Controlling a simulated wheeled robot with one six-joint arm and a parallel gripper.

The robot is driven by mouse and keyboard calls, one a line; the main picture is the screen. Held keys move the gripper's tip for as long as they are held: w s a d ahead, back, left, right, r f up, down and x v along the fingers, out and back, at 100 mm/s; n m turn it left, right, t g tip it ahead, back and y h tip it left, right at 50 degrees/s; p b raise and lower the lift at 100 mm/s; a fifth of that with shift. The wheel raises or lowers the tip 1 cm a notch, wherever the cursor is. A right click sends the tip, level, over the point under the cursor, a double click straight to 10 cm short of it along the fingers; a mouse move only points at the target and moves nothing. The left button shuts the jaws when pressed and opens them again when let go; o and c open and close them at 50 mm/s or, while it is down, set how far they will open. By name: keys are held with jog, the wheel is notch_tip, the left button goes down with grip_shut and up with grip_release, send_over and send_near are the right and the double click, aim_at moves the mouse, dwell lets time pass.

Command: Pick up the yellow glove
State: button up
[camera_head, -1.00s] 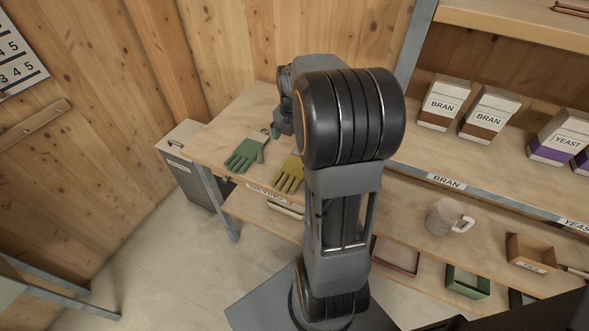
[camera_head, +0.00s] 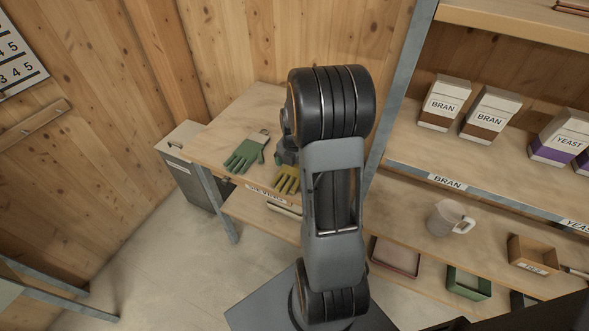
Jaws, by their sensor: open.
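The yellow glove (camera_head: 287,180) lies on the left wooden bench, near its front edge. Its fingers point toward the front, and its upper part is hidden by my arm and gripper. My gripper (camera_head: 284,160) is low over the glove's upper part, mostly hidden behind my arm. It is open, and I cannot tell whether it touches the glove. A green glove (camera_head: 246,152) lies flat just to the left of the yellow one.
The bench (camera_head: 215,140) carries a label on its front edge. A grey cabinet (camera_head: 185,165) stands left of it. To the right, a shelf holds bran boxes (camera_head: 444,103), with a mug (camera_head: 450,218) and small trays (camera_head: 468,283) lower down. A wooden wall stands behind.

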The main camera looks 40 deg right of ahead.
aim_at(294, 167)
jog(key=shift+f, duration=0.2)
jog(key=shift+c, duration=0.3)
jog(key=c, duration=0.6)
jog(key=shift+r, duration=0.1)
jog(key=shift+r, duration=0.45)
notch_tip(294, 167, up, 2)
jog(key=shift+r, duration=0.25)
jog(key=a+r, duration=0.1)
jog(key=s+a+r, duration=0.1)
jog(key=r, duration=0.1)
jog(key=s+a+r, duration=0.1)
jog(key=a+r, duration=0.1)
jog(key=s+a+r, duration=0.1)
jog(key=a, duration=0.1)
jog(key=s+a+r, duration=0.2)
jog(key=a, duration=0.1)
jog(key=s+a+r, duration=0.1)
jog(key=a, duration=0.2)
jog(key=shift+s+a+r, duration=0.2)
jog(key=shift+a+r, duration=0.05)
